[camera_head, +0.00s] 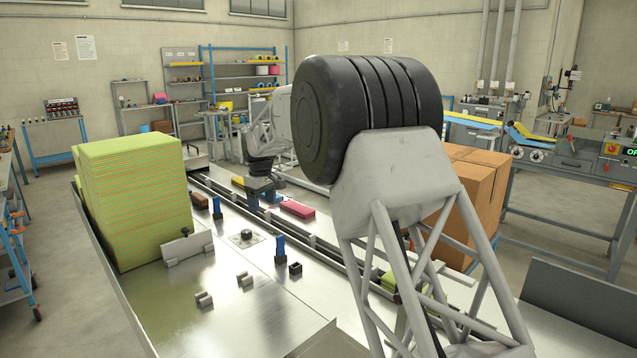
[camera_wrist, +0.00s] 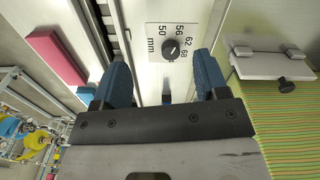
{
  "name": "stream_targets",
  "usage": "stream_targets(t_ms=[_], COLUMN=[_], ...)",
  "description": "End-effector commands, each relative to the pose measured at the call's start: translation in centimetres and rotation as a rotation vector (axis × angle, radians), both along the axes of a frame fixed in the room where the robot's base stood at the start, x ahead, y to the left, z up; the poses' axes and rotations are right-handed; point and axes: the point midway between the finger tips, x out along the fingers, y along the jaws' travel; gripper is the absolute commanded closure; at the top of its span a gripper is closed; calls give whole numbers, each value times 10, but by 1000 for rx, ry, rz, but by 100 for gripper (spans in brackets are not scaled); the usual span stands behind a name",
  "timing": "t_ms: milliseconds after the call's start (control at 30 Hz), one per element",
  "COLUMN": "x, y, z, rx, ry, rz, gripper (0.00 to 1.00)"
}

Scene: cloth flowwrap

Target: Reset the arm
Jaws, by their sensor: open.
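My gripper (camera_head: 262,198) is over the steel table (camera_head: 215,295), near the rail, with its jaws apart. In the wrist view its two blue fingers (camera_wrist: 162,78) stand well apart with nothing between them. Below and beyond them is a dial plate with a dark knob (camera_wrist: 170,48) marked 50 to 68 mm; the knob also shows in the head view (camera_head: 246,235). My arm's large black joint and grey lattice link fill the right of the head view and hide part of the table behind them.
A tall green-striped cloth stack (camera_head: 135,200) stands at the table's left, behind a metal stop plate (camera_head: 188,246). A pink block (camera_head: 298,209) and a brown block (camera_head: 200,201) lie along the rail. Two blue posts (camera_head: 279,249) (camera_head: 217,207) stand nearby. Cardboard boxes (camera_head: 480,190) are at right.

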Motion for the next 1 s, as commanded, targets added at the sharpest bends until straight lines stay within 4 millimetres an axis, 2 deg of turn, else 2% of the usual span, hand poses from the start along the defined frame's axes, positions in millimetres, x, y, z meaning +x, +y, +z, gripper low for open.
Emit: stream_targets(t_ms=[100, 500, 800, 1000], x=[-20, -95, -162, -209], y=[-28, -112, -169, -203], z=[20, 69, 94, 104], rx=[4, 18, 29, 37], ry=[-9, -38, -60, -74], rz=[-46, -199, -313, -388], gripper=[33, 33, 33, 33])
